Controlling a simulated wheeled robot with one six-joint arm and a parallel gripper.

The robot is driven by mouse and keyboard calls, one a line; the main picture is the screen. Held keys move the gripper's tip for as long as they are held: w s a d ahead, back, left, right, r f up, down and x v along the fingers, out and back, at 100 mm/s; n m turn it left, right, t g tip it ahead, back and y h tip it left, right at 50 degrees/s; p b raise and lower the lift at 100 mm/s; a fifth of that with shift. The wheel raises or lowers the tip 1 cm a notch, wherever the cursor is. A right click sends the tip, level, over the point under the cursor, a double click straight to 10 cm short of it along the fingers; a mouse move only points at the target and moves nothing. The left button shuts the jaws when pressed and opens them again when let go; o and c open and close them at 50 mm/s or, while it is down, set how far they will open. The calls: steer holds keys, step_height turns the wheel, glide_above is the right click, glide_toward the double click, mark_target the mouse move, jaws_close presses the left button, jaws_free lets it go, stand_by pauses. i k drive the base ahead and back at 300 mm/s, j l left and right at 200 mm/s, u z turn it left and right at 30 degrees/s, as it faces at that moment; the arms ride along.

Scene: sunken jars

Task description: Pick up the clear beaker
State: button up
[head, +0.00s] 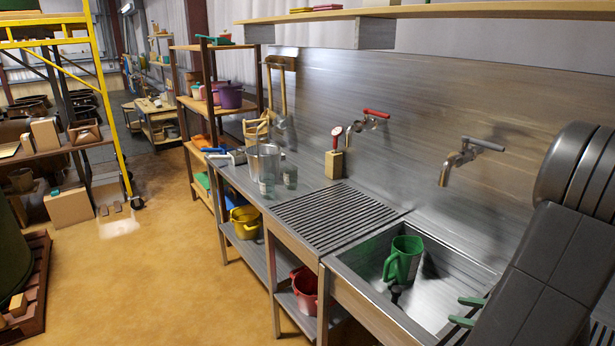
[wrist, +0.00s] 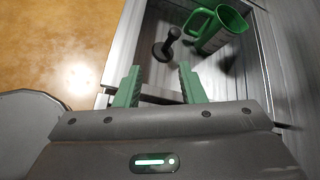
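Two small clear vessels stand on the steel counter (head: 235,178) in the head view: one in front of the metal pot (head: 262,158), a left vessel (head: 266,184), and a right vessel (head: 290,176). I cannot tell which one is the clear beaker. My gripper (head: 466,311) is at the lower right of the head view, over the sink and far from both vessels. In the wrist view my gripper (wrist: 158,88) has its green fingers apart with nothing between them. No clear vessel shows in the wrist view.
A green jug (head: 403,260) stands in the sink (head: 455,268), with a black plunger-like object (wrist: 167,46) beside it. Taps (head: 462,158) jut from the back wall. A slatted drainboard (head: 335,215) lies between sink and vessels. The floor (head: 185,270) at left is open.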

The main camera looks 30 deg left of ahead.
mark_target(290, 172)
steer(key=i+j, duration=0.15)
steer(key=j, duration=0.35)
steer(key=i+j, duration=0.15)
steer(key=j, duration=0.35)
steer(key=i+j+z, duration=0.1)
steer(key=j, duration=0.4)
steer(key=i+j, duration=0.25)
steer(key=j, duration=0.25)
steer(key=i+j, duration=0.1)
steer(key=j, duration=0.4)
steer(key=i+j+z, duration=0.1)
steer(key=j, duration=0.4)
steer(key=i+j, duration=0.2)
steer(key=j, duration=0.35)
steer(key=i+j, duration=0.1)
steer(key=j, duration=0.4)
steer(key=i+z, duration=0.05)
